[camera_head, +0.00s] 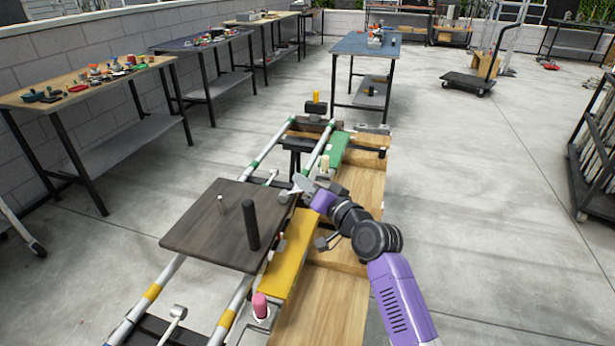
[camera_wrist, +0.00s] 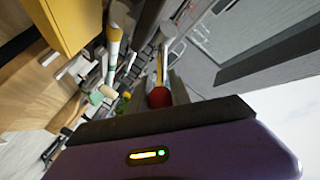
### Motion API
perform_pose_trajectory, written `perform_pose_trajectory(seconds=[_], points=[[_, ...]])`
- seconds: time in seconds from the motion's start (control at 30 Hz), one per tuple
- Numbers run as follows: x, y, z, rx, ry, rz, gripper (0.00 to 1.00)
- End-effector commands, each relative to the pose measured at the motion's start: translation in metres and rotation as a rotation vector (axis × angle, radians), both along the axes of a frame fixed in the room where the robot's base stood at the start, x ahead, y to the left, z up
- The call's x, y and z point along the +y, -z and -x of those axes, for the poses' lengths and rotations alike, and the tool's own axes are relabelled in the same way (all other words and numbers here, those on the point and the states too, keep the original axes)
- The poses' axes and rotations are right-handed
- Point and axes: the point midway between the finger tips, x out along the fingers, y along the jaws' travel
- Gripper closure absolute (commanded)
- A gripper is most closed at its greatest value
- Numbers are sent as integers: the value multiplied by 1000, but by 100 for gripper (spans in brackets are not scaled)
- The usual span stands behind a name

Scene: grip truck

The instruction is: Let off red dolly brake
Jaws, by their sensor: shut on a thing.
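The dolly is a dark flat platform (camera_head: 205,225) on two pale rails, with a black upright post (camera_head: 251,226) and a thin short pin on top. My gripper (camera_head: 301,186) is low at the dolly's far right corner, beyond the yellow board. In the wrist view, a round red knob (camera_wrist: 158,97) on a thin stem sits between my fingers (camera_wrist: 158,96), which are shut on it. The stem leads away towards a grey cylinder (camera_wrist: 168,31). The knob is hidden in the head view.
A yellow board (camera_head: 290,254) and a green board (camera_head: 335,150) lie along the wooden bench (camera_head: 325,305) beside the right rail. A pink-red peg (camera_head: 260,305) stands near the yellow board's near end.

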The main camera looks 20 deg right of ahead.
Motion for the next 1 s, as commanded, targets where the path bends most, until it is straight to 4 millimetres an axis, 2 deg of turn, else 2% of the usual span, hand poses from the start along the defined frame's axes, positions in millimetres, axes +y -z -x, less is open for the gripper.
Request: perform_pose_trajectory(seconds=[0.03, 0.23, 0.8, 1.0], points=[[0, -11, -1, 18, 1, 22, 100], [5, -19, -4, 99, -1, 131, 100], [25, -33, -18, 358, -2, 493, 100], [34, -32, -24, 464, -1, 639, 100]])
